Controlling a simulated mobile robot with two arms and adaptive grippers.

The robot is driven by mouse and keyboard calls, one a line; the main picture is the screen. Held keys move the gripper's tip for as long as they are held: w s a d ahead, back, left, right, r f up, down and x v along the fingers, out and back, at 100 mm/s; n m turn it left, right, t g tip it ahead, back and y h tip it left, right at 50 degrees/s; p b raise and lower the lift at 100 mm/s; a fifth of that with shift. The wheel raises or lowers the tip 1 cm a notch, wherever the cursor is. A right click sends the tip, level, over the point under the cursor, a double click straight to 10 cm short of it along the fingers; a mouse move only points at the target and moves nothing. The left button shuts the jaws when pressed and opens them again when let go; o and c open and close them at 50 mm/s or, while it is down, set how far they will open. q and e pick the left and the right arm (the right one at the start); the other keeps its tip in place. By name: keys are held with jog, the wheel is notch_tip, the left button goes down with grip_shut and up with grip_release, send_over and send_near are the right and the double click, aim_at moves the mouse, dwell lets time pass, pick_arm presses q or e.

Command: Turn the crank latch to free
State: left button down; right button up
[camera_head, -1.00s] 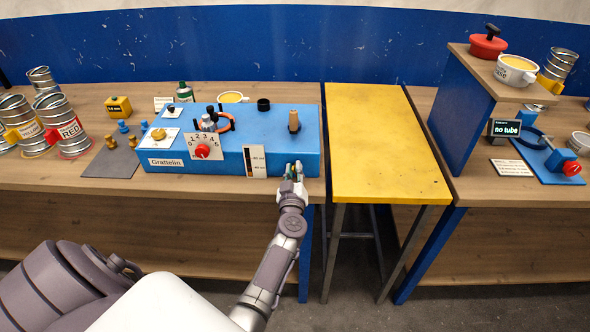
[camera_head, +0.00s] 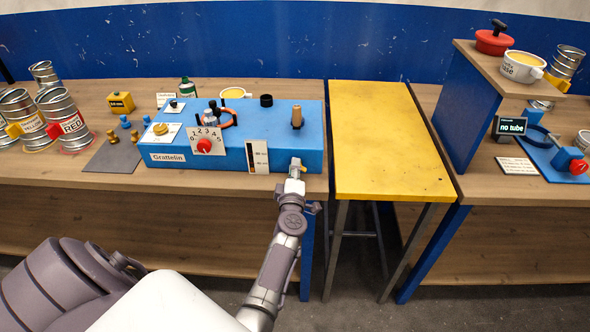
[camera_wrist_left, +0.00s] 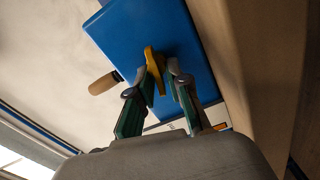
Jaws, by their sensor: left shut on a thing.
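The blue box labelled "Grattelin" (camera_head: 232,150) stands on the wooden bench, and its blue face also shows in the left wrist view (camera_wrist_left: 150,35). A small yellow lever, which looks like the crank latch (camera_wrist_left: 154,62), sits on the box's face. My left gripper (camera_head: 297,167) is at the right end of the box's front. In the left wrist view its two green-and-grey fingers (camera_wrist_left: 155,80) stand on either side of the yellow lever, shut on it. In the head view the gripper mostly hides the lever. My right gripper is not in view.
A yellow table (camera_head: 385,140) stands to the right across a narrow gap. Metal cans (camera_head: 62,122) stand at the left.

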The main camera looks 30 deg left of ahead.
pick_arm(q)
jog(key=shift+f+n+b, duration=0.25)
jog(key=shift+n+b, duration=0.05)
jog(key=shift+n, duration=0.9)
jog(key=c, duration=1.3)
grip_release()
jog(key=shift+r, duration=0.1)
